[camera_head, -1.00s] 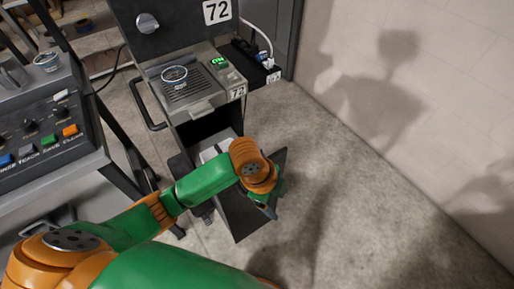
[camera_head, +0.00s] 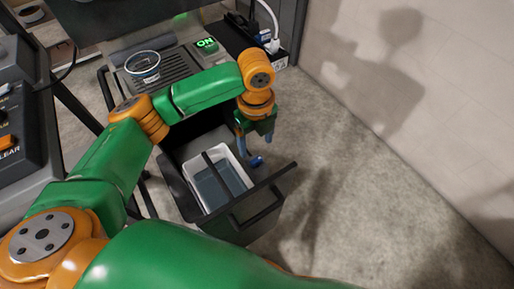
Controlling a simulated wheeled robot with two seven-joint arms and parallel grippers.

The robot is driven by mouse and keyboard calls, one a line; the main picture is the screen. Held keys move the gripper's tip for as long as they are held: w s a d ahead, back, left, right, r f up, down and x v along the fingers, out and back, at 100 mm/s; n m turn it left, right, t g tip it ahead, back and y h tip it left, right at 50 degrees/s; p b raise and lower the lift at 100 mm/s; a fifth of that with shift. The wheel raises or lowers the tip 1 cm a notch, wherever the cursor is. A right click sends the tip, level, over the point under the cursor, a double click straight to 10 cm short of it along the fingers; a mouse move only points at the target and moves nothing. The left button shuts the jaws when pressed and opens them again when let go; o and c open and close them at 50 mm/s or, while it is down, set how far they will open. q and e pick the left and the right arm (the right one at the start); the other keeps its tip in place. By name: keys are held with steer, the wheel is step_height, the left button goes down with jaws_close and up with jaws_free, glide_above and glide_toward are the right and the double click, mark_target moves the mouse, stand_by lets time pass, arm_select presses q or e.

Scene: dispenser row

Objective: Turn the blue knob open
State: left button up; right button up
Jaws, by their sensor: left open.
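No blue knob can be made out for certain. My left gripper (camera_head: 254,144) points down with its blue-tipped fingers apart, above the right side of an open black drawer (camera_head: 190,206). A small blue piece (camera_head: 257,161) shows just below the fingers; I cannot tell whether it is a fingertip or a separate part. The drawer holds a white tub (camera_head: 236,154) with a dark grey interior. The dispenser front above has a lit green ON switch (camera_head: 207,45) and a ribbed tray. My left arm hides part of the dispenser. My right gripper is not in view.
A clear cup (camera_head: 143,66) stands on the ribbed tray. A power strip (camera_head: 272,62) with a white cable sits at the right. A dark button console (camera_head: 20,130) is at the left. Open concrete floor (camera_head: 350,200) and a pale wall lie to the right.

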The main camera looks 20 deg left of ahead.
mark_target(256, 160)
arm_select(q)
step_height(256, 160, down, 8)
steer(key=shift+r+b, duration=0.1)
steer(key=shift+b, duration=0.2)
jaws_close()
